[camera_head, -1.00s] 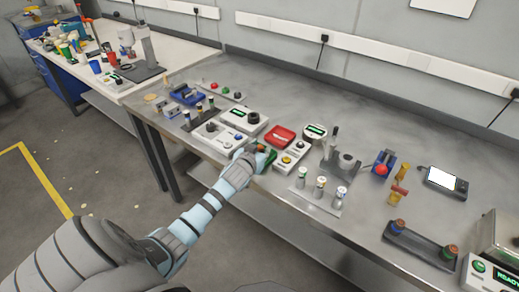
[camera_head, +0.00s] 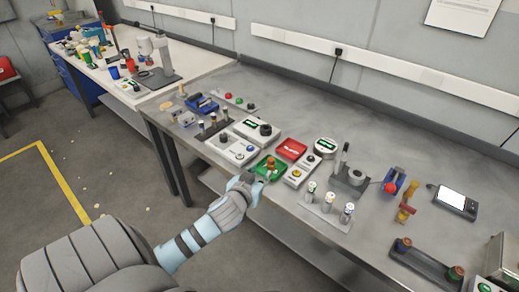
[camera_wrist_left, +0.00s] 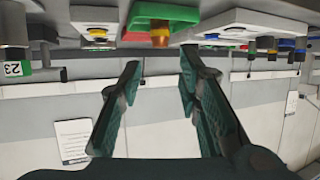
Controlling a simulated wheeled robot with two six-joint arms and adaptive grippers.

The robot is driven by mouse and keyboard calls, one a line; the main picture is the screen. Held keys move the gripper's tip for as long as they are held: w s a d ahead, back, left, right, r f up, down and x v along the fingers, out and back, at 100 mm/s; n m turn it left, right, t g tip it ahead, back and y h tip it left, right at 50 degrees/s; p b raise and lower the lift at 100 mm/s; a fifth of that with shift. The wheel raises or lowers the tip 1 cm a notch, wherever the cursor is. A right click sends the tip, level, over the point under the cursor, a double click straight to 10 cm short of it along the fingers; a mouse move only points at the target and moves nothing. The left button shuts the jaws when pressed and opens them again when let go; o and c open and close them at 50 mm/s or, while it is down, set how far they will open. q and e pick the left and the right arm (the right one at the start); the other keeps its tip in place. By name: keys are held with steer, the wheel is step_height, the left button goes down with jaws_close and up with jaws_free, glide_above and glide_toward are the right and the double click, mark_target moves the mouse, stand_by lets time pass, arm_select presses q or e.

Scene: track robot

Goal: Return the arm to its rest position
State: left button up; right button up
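My left arm reaches in from the bottom left in the head view, its gripper (camera_head: 257,179) at the bench's front edge. The gripper is just in front of a green tray (camera_head: 262,176) that holds a copper-brown piece (camera_head: 270,162). In the left wrist view, which looks upside down, the two dark fingers (camera_wrist_left: 160,68) stand apart with nothing between them. The green tray (camera_wrist_left: 140,12) and the copper-brown piece (camera_wrist_left: 160,38) show at the top of that view, beyond the fingertips. My right gripper is in neither view.
The metal bench (camera_head: 330,112) carries a red tray (camera_head: 291,148), a white meter box (camera_head: 231,149), small weights or bottles on a plate (camera_head: 325,213), and a handheld device (camera_head: 455,201). A white table (camera_head: 200,62) stands at the back left. Grey floor (camera_head: 85,165) is open at left.

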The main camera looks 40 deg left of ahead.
arm_select(q)
steer(key=s+d+f+m+g+h, duration=0.1)
steer(key=s+d+f+m+g, duration=0.15)
steer(key=s+d+f, duration=0.4)
steer(key=s+d+f+m+g+h, duration=0.1)
steer(key=s+d+g+h, duration=0.2)
steer(key=s, duration=0.7)
steer(key=s+d+f+m+g, duration=0.2)
steer(key=s+d+f+g, duration=0.2)
steer(key=s, duration=0.4)
step_height(320, 180, down, 18)
steer(key=s+a+f, duration=0.1)
steer(key=s+a, duration=0.1)
steer(key=s+f+n+g, duration=0.1)
steer(key=s+f+g, duration=0.1)
steer(key=s+f, duration=0.9)
steer(key=shift+s+f, duration=0.15)
steer(key=shift+s, duration=1.05)
